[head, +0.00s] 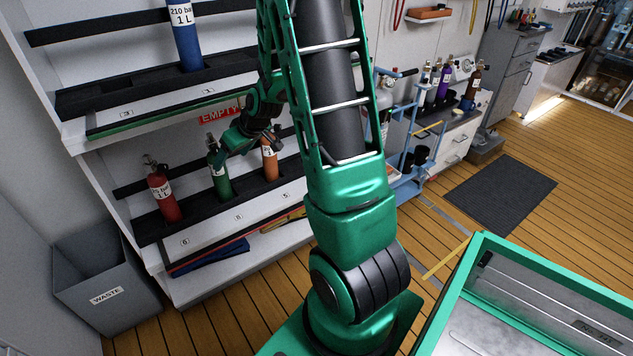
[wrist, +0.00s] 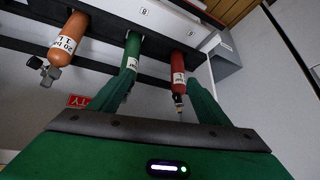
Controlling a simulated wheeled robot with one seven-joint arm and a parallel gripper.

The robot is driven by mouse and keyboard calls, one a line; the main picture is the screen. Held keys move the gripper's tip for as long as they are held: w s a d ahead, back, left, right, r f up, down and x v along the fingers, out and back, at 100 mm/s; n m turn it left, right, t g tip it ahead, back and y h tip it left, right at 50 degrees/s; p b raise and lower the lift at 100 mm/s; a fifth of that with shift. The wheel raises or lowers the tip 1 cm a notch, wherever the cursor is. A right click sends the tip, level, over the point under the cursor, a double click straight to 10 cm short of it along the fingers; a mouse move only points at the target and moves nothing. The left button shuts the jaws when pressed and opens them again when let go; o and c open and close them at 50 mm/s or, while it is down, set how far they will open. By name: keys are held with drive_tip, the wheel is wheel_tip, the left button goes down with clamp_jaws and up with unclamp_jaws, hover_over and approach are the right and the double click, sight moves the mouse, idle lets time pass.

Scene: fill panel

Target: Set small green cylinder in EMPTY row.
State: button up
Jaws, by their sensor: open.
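The small green cylinder (head: 219,176) stands upright in the lower rack row, below the red EMPTY sign (head: 220,112). It is between a red cylinder (head: 163,192) and an orange cylinder (head: 269,160). My gripper (head: 238,143) is open beside its top in the head view. In the wrist view, which is upside down, one finger of my gripper (wrist: 163,78) overlaps the valve end of the green cylinder (wrist: 132,50), hiding it. The red cylinder (wrist: 178,68) shows between the fingers, farther back. I cannot tell whether the finger touches the green cylinder.
An upper shelf (head: 150,100) overhangs the row and holds a blue cylinder (head: 185,40). A grey waste bin (head: 105,285) stands at the lower left. My arm hides the right part of the rack. A green-rimmed tray (head: 470,285) is at the lower right.

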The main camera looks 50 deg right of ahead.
drive_tip(key=s+a+r+m+g, duration=0.1)
drive_tip(key=s+r, duration=0.3)
drive_tip(key=s, duration=0.7)
drive_tip(key=s+a+r+m+g, duration=0.1)
drive_tip(key=s+r+m+g, duration=0.2)
drive_tip(key=s, duration=0.9)
drive_tip(key=s+a+r+m+g, duration=0.1)
drive_tip(key=s+r+m+g, duration=0.1)
drive_tip(key=s, duration=1)
wheel_tip(320, 180, up, 3)
drive_tip(key=shift+s+a+f+m+g+h, duration=0.1)
drive_tip(key=shift+s+a+m+g+h, duration=0.15)
drive_tip(key=shift+a+m+g+h, duration=0.25)
drive_tip(key=shift+d, duration=0.15)
